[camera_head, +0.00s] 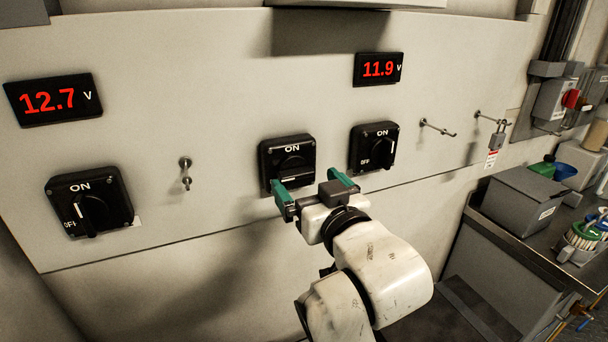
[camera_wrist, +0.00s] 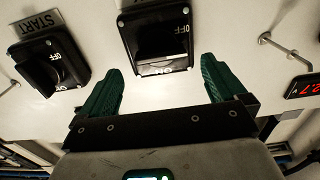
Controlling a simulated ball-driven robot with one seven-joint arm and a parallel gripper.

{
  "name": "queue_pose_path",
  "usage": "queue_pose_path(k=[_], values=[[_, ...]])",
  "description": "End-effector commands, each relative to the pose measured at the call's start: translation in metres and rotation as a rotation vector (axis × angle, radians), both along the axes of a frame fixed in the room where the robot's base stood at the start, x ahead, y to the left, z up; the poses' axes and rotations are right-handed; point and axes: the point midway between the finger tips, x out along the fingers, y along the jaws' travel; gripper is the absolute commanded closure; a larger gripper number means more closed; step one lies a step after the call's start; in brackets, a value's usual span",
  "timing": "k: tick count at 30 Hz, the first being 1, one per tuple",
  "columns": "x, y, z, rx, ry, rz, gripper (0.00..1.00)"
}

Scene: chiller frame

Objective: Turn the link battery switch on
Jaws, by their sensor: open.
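A black rotary switch with an ON mark (camera_head: 287,158), the middle of three on the panel, is directly ahead of my gripper (camera_head: 306,179). Its handle looks roughly horizontal in the head view; no link label is readable. In the wrist view, this switch (camera_wrist: 158,38) appears upside down, between and beyond the fingertips of my gripper (camera_wrist: 160,70). The green fingers are spread wide with nothing between them. In the head view they partly cover the switch's lower side. I cannot tell whether they touch it.
A left switch (camera_head: 88,202) and a right switch (camera_head: 374,147) have near-vertical handles. The displays read 12.7 V (camera_head: 53,99) and 11.9 V (camera_head: 378,69). Metal pegs (camera_head: 185,172) stick out of the panel. A padlock (camera_head: 497,139) hangs at right, above a cluttered bench (camera_head: 545,250).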

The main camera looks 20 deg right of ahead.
Motion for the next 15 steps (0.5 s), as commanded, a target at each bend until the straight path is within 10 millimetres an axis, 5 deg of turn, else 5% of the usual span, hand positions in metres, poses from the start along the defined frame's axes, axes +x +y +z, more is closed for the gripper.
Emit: queue_pose_path(k=[6,15], values=[[0.025,0.000,0.000,0.000,0.001,-0.001,0.02],[0.031,0.000,-0.001,0.000,0.001,-0.001,0.02]])
